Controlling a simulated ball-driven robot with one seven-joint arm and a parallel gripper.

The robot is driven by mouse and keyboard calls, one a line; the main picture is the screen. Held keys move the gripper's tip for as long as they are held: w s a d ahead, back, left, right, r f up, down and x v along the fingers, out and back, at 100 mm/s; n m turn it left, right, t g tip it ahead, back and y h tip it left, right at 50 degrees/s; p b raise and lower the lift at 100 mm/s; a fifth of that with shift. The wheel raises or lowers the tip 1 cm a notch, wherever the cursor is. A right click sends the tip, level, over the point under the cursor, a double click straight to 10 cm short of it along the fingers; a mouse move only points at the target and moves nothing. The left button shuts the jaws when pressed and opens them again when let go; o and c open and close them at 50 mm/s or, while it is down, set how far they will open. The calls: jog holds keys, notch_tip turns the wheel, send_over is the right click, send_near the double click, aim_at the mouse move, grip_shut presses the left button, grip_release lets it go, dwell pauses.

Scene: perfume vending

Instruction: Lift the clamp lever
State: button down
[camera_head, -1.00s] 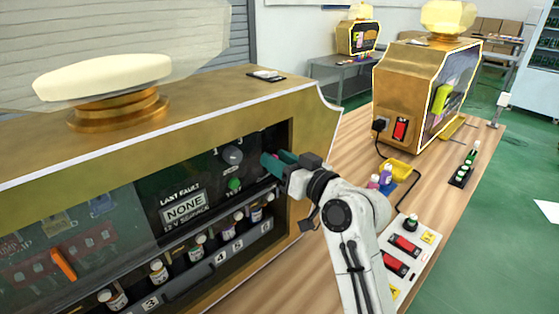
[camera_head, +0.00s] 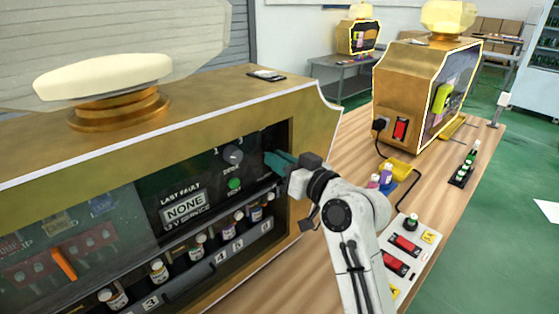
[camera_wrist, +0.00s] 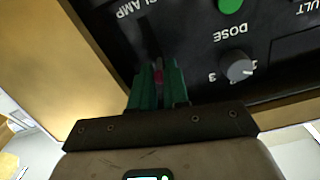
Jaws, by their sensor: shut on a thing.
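The clamp lever (camera_wrist: 157,75) shows in the wrist view as a thin dark bar with a reddish part, beside the upside-down "CLAMP" label (camera_wrist: 137,8). My gripper (camera_wrist: 158,73) has green fingers, one on each side of the lever, and is shut on it. In the head view my gripper (camera_head: 272,158) reaches into the right end of the gold machine's (camera_head: 215,108) front opening. The fingers hide the lever there.
The dose knob (camera_head: 233,155) and a green button (camera_head: 235,184) are left of my gripper. Several small bottles (camera_head: 197,244) stand below. The opening's gold right edge (camera_head: 303,215) is close to my arm. A red-switch panel (camera_head: 405,243) lies on the table.

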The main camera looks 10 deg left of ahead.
jog(key=r+p, duration=0.1)
jog(key=p, duration=0.2)
jog(key=shift+w+r+g+h, duration=0.1)
jog(key=shift+r+g+h, duration=0.1)
jog(key=shift+g+h, duration=0.1)
jog(key=h+p, duration=0.1)
jog(key=p, duration=0.1)
jog(key=r+g+p, duration=0.1)
jog(key=p, duration=0.2)
jog(key=shift+w+a+r+h, duration=0.1)
jog(key=shift+r+h, duration=0.2)
jog(key=shift+h, duration=0.1)
jog(key=g+h+p, duration=0.1)
jog(key=p, duration=0.2)
jog(key=shift+w+a+r, duration=0.1)
jog(key=shift+a+r, duration=0.05)
jog(key=shift+r, duration=0.05)
jog(key=shift+f, duration=0.1)
jog(key=c, duration=1.2)
grip_release()
jog(key=shift+o, duration=0.2)
jog(key=b+v, duration=0.1)
jog(key=v, duration=0.9)
jog(key=shift+d+r, duration=0.25)
jog(key=shift+r, duration=0.1)
jog(key=shift+f, duration=0.1)
